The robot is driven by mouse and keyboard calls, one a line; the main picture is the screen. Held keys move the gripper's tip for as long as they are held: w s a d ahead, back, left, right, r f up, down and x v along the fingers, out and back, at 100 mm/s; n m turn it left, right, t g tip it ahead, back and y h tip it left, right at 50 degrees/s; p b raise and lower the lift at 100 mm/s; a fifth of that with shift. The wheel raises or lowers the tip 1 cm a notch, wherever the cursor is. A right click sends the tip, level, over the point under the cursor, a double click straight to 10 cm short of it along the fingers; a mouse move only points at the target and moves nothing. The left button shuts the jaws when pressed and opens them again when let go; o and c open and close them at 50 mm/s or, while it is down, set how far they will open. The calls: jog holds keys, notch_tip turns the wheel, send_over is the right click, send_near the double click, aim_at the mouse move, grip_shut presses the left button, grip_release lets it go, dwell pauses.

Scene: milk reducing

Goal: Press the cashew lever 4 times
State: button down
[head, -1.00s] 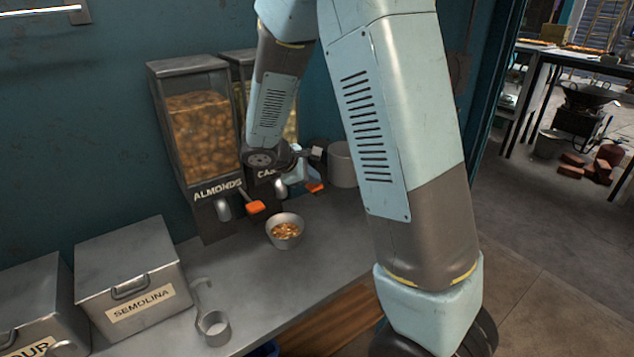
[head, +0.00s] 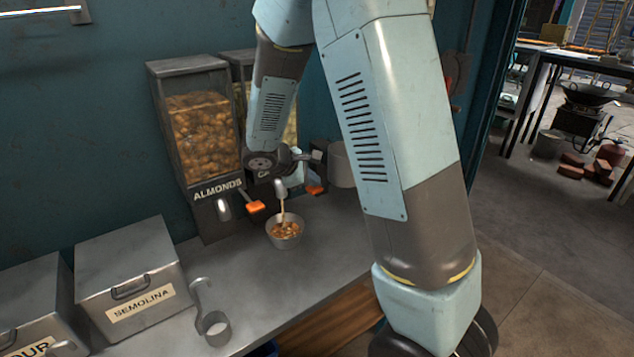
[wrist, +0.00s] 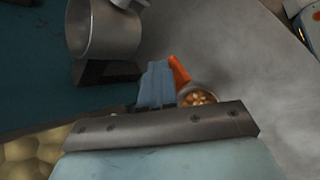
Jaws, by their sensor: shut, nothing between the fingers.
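The cashew dispenser (head: 291,125) stands right of the almond one, partly hidden behind my arm. Its orange lever (head: 316,189) shows right of the spout (head: 281,187); the lever is also in the wrist view (wrist: 179,70). My gripper (wrist: 158,84) is shut and empty, with its light-blue fingers right beside the lever; exact contact is hard to see. A pale stream falls from the cashew spout into a small metal bowl (head: 277,240), which holds nuts. The bowl also shows in the wrist view (wrist: 213,94).
The almond dispenser (head: 196,130), with its own orange lever (head: 255,207), stands to the left. A metal pot (head: 340,165) is behind my arm. A semolina box (head: 131,270) and a metal scoop (head: 214,325) are at the front left. The counter right of the bowl is clear.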

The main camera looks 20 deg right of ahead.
jog(key=shift+f, duration=0.15)
dwell(0.5)
jog(key=shift+r, duration=1.7)
jog(key=shift+r, duration=2.5)
